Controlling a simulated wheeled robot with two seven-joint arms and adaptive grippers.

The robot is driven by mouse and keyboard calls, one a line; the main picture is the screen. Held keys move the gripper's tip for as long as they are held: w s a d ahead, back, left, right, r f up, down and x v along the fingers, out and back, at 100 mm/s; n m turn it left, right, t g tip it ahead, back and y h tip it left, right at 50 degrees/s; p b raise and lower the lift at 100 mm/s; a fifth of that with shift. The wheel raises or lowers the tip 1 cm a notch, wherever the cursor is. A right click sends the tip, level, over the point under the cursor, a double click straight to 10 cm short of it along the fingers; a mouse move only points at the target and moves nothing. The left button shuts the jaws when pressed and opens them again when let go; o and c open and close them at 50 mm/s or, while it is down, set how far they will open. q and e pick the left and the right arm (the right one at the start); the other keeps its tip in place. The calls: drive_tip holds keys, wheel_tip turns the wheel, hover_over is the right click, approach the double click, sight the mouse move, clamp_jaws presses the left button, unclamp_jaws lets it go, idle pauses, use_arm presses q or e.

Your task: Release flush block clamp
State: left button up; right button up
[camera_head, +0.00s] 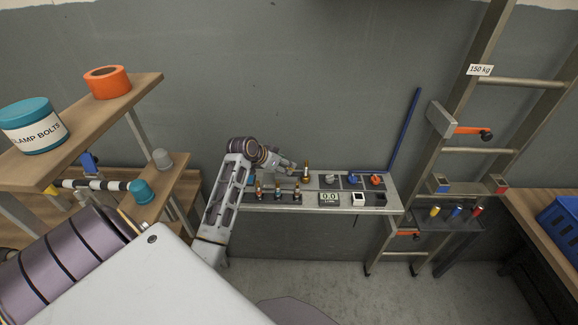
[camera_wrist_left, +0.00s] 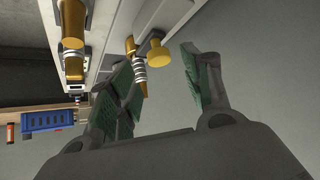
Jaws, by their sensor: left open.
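A grey metal bench panel (camera_head: 315,205) against the wall carries several small fittings. A brass upright piece (camera_head: 306,170) stands at its back edge, and a row of brass fittings (camera_head: 277,192) stands along its left front. My left gripper (camera_head: 299,170) is at the left part of the panel, beside the upright piece. In the wrist view the open gripper (camera_wrist_left: 158,62) has its green-padded fingers on either side of a brass knob (camera_wrist_left: 159,53). A spring-wound brass fitting (camera_wrist_left: 138,60) is close to one finger; contact is unclear. I cannot tell which part is the clamp. My right gripper is not in view.
Wooden shelves on the left hold a teal tub (camera_head: 33,126) and an orange roll (camera_head: 107,82). A blue crate (camera_head: 562,225) sits far right.

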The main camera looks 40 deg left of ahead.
use_arm(q)
drive_tip(key=shift+p+x, duration=0.3)
drive_tip(key=shift+x, duration=1.8)
drive_tip(key=shift+c, duration=0.5)
clamp_jaws()
